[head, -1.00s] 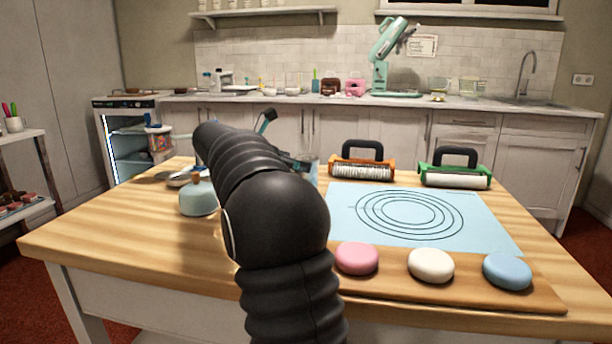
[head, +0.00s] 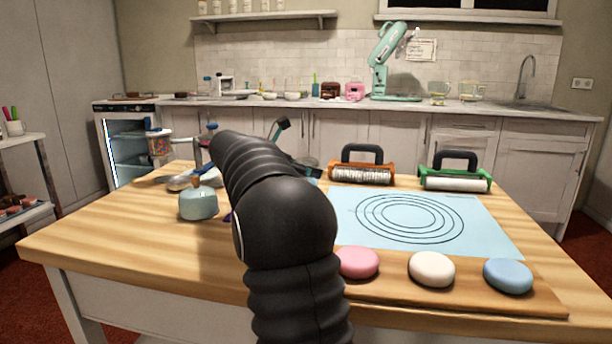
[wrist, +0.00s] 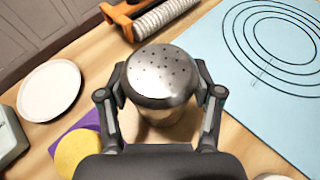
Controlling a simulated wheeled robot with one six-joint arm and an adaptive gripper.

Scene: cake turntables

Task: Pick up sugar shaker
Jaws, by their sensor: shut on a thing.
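The sugar shaker (wrist: 160,75) has a domed metal lid with small dark holes and a paler body below it. In the wrist view it stands between the two fingers of my gripper (wrist: 160,97). The fingers are shut on its sides, just below the lid. Its base is mostly hidden under the lid, so I cannot tell whether it touches the table. In the head view my black arm covers the gripper and most of the shaker.
A blue mat (head: 410,215) with printed rings lies to the right. Orange (head: 362,170) and green (head: 455,176) rollers stand behind it. Pink, white and blue discs sit on a front board. A pale blue pot (head: 198,203) stands left. A white plate (wrist: 49,90) shows in the wrist view.

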